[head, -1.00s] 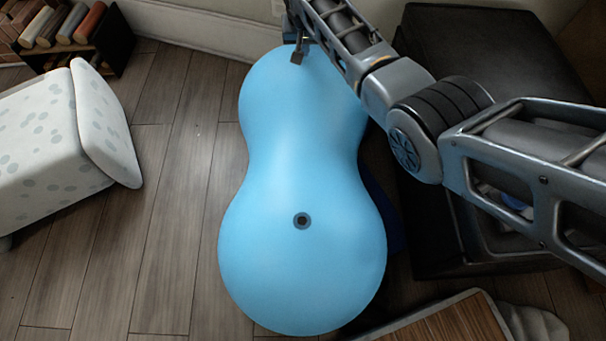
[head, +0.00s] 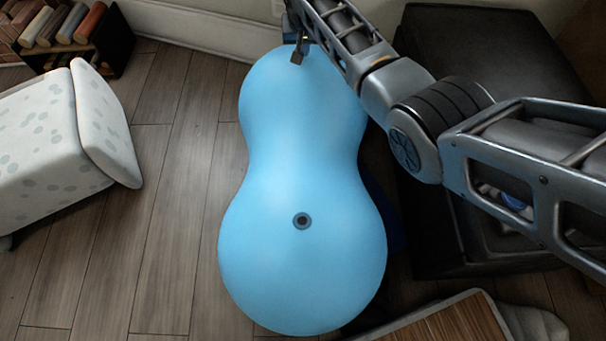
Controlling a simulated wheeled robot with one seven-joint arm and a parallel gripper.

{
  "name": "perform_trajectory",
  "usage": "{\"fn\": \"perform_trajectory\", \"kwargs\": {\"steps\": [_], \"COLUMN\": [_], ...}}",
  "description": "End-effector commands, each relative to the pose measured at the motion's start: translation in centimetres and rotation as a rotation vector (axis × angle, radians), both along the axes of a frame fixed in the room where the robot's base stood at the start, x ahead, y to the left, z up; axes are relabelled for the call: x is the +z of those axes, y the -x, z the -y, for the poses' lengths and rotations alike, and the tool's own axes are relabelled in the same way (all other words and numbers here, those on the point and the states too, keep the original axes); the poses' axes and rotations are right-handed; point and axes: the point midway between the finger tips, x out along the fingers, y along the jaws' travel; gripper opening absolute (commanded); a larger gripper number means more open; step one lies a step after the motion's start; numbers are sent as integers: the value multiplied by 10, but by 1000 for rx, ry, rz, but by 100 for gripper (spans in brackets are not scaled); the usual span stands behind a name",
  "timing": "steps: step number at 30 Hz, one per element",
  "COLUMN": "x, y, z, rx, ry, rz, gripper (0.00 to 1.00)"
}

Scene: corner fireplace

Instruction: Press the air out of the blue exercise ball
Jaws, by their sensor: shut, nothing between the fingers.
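The blue exercise ball (head: 300,275) is peanut-shaped, with a narrower waist between two lobes, and lies on the wooden floor in the middle of the head view. It looks full and rounded. A dark round valve (head: 302,221) shows on its near lobe, and I cannot tell whether it is plugged. My gripper (head: 297,56) is at the far end of the ball, over the top edge of the far lobe. Its fingers are shut and empty. I cannot tell whether they touch the ball. My arm reaches in from the right and hides part of the far lobe's right edge.
A dark ottoman or box (head: 500,60) stands close on the right. A pale spotted padded seat (head: 50,145) is on the left. A small rack of logs (head: 75,30) is at the upper left. A wooden-topped item (head: 450,325) lies at the bottom right. The floor left of the ball is clear.

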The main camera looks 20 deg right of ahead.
Motion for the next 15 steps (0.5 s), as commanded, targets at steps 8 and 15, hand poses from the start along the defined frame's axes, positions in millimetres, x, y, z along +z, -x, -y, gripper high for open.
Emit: {"fn": "perform_trajectory", "kwargs": {"steps": [8, 15], "x": [-2, -8], "y": [0, 0], "z": [0, 0], "rx": [0, 0], "ry": [0, 0], "rz": [0, 0], "gripper": [0, 0]}}
